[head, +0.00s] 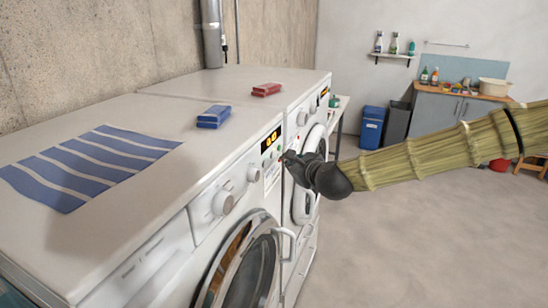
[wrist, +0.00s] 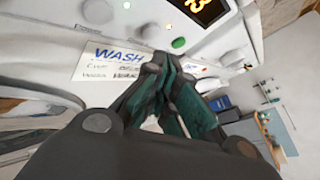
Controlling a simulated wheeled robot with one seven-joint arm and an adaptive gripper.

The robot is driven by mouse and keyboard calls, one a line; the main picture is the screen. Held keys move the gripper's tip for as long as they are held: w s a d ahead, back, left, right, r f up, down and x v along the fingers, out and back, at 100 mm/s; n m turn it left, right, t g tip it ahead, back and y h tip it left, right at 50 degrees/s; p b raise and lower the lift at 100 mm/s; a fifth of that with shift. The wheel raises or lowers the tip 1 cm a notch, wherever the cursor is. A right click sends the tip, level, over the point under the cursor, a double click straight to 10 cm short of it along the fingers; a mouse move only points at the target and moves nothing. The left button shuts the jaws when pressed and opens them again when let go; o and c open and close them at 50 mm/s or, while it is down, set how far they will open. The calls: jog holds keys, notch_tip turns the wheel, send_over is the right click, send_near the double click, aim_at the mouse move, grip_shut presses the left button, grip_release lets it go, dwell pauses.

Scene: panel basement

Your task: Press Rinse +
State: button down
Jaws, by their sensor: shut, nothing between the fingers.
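The near washing machine (head: 170,262) has a white front panel with a lit orange display (head: 271,139). My gripper (head: 287,156) is shut and empty, its fingertips close to the panel just below and right of the display. In the wrist view the shut dark green fingers (wrist: 162,62) point at the panel. Near them are a white round button (wrist: 154,33), a green button (wrist: 178,43) and another white round button (wrist: 232,58). I cannot read a Rinse + label or tell which button it is. Contact cannot be made out.
A WASH card (wrist: 112,58) is on the panel beside the fingers. A second machine (head: 303,122) stands beyond. The floor (head: 420,230) at right is clear.

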jog(key=d, duration=0.1)
jog(key=s+d, duration=0.1)
jog(key=d, duration=0.1)
jog(key=d+b, duration=0.1)
jog(key=shift+s+d, duration=0.3)
jog(key=shift+d, duration=0.05)
